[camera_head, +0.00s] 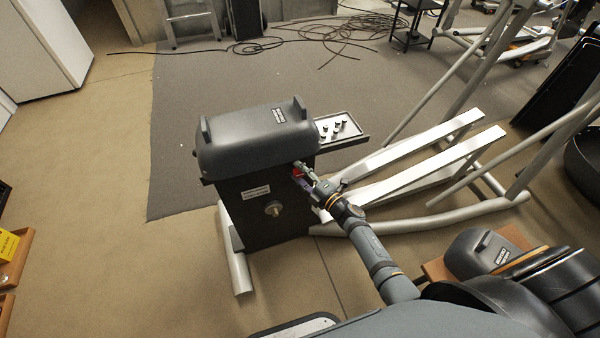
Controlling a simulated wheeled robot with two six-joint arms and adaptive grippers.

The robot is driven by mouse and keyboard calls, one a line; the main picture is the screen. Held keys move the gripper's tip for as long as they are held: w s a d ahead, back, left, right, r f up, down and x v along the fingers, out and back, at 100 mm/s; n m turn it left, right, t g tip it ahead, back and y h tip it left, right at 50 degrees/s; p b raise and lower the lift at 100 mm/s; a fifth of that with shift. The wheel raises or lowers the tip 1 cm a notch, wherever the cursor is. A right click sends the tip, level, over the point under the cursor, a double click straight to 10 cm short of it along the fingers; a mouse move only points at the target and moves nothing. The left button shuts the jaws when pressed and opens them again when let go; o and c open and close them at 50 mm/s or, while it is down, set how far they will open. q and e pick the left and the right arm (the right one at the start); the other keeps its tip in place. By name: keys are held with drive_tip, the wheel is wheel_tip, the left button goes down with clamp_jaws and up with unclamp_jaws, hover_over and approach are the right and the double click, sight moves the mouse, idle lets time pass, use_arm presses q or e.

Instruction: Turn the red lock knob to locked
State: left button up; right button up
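The red lock knob (297,173) shows as a small red patch near the upper right edge of the black housing's (236,211) front face. My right gripper (303,175) is at the knob, and its fingers partly cover it. The fingers are too small to tell whether they are open or shut, or whether they touch the knob. The knob's turned position cannot be read. A round metal knob or shaft (273,208) sits lower on the same face. My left gripper is not in view.
A dark rounded cover (255,138) tops the housing. A small tray (345,130) with several small parts sticks out behind it to the right. Floor left of the housing is clear; cables (330,30) lie at the back.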

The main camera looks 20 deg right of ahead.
drive_tip(key=shift+o, duration=0.9)
drive_tip(key=shift+s+d, duration=0.1)
drive_tip(key=shift+s, duration=0.05)
drive_tip(key=v, duration=1.1)
drive_tip(key=shift+s+d, duration=0.15)
drive_tip(key=shift+s, duration=0.2)
